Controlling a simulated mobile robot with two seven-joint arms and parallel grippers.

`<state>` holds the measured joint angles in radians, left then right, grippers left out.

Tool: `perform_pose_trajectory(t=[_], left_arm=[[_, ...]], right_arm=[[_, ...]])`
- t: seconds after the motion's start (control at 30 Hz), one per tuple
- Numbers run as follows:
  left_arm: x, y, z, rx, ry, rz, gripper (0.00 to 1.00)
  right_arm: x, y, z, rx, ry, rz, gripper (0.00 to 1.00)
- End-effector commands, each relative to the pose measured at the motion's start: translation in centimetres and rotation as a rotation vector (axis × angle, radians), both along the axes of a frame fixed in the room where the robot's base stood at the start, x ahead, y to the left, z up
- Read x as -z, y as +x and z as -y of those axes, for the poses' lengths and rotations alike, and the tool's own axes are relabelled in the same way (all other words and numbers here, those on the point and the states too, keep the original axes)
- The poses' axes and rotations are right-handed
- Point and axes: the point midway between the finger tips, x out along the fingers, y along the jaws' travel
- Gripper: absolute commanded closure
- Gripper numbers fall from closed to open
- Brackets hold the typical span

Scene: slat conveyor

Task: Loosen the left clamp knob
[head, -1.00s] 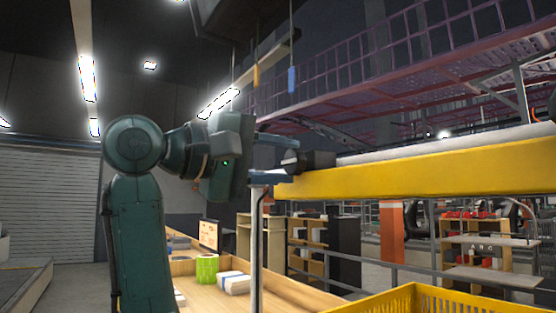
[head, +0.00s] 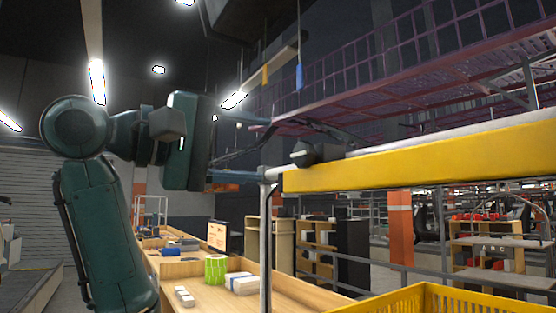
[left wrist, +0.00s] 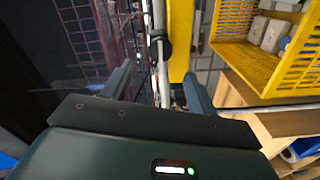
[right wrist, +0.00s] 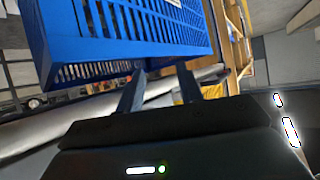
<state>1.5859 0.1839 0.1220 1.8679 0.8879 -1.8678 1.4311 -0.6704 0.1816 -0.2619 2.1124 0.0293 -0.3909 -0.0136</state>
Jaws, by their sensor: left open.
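The left clamp knob (head: 306,153) is dark and sits at the near left end of the rail, above the yellow beam (head: 420,163). What seems to be the same knob shows in the left wrist view (left wrist: 160,48), beyond the fingertips. My left gripper (head: 262,150) is left of the knob, its fingers spread one above the other, empty and apart from it. In the left wrist view my left gripper (left wrist: 157,75) has both fingers apart with the rail end between them in line of sight. My right gripper (right wrist: 161,72) has its fingers apart, nothing visible between them.
A blue crate (right wrist: 120,35) stands close beyond my right fingers. A yellow crate (head: 430,298) is at the lower right of the head view. A grey post (head: 265,240) stands under the beam end.

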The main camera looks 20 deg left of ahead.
Motion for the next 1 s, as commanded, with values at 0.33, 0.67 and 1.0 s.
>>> perform_pose_trajectory(t=[0.33,0.67,1.0], left_arm=[[0.1,-4.7,-3.7,-0.001,0.000,0.002,0.42],[0.0,-5.3,-4.1,0.000,0.001,-0.001,0.42],[0.0,-5.2,-4.1,0.000,0.001,-0.001,0.42]], right_arm=[[0.6,0.1,-0.5,-0.009,0.027,0.011,0.64],[0.6,0.2,-0.4,0.004,0.034,0.011,0.64],[0.5,0.2,-0.3,0.009,0.036,0.011,0.64]])
